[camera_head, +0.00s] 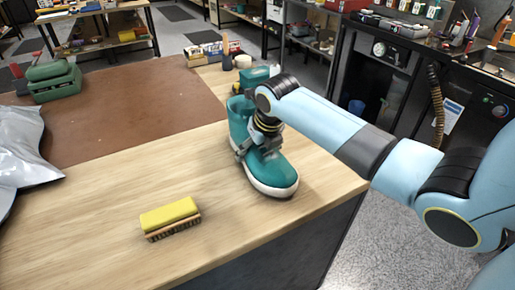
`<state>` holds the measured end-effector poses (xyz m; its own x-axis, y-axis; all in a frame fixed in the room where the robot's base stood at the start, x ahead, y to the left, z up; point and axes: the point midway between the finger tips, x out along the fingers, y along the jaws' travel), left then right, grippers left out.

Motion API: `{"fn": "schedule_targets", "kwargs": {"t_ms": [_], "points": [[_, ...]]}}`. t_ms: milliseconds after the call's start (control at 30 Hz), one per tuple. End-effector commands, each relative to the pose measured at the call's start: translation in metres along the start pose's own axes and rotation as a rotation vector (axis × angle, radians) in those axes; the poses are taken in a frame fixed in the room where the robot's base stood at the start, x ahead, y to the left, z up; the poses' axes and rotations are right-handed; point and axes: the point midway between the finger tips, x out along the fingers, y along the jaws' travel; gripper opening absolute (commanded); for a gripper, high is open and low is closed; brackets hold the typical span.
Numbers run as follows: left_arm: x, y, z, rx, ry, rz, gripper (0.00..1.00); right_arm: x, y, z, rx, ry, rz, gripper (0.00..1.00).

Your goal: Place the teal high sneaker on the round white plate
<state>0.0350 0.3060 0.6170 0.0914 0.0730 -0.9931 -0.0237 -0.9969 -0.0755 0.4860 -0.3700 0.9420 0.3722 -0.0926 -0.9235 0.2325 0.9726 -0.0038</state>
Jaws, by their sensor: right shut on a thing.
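The teal high sneaker (274,172) with a white sole is at the right part of the wooden table, its toe toward the front right. My right gripper (251,151) reaches it from above and is shut on the sneaker. The gripper and wrist hide part of the shoe's upper and opening. I cannot tell whether the sole touches the table. No round white plate can be made out in this view. My left gripper is not in view.
A yellow-topped brush (171,218) lies at the table's front. A silver bag (22,150) is at the left edge, a green case (53,82) at the back left. A teal object (254,76) and small items stand behind the sneaker. The brown mat (130,105) is mostly clear.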

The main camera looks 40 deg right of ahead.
Motion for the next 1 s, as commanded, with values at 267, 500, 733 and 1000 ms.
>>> {"fn": "schedule_targets", "kwargs": {"t_ms": [267,500,733,1000], "points": [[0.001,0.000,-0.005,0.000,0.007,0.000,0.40,0.001,0.000,-0.001,0.000,0.001,0.000,1.00],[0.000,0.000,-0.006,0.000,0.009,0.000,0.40,0.000,0.000,0.000,0.000,0.000,0.000,1.00],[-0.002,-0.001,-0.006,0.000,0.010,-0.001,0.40,-0.030,0.000,0.001,-0.001,-0.003,0.001,1.00],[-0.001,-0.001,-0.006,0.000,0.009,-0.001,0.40,-0.091,0.000,0.001,-0.001,-0.003,0.000,1.00]]}}
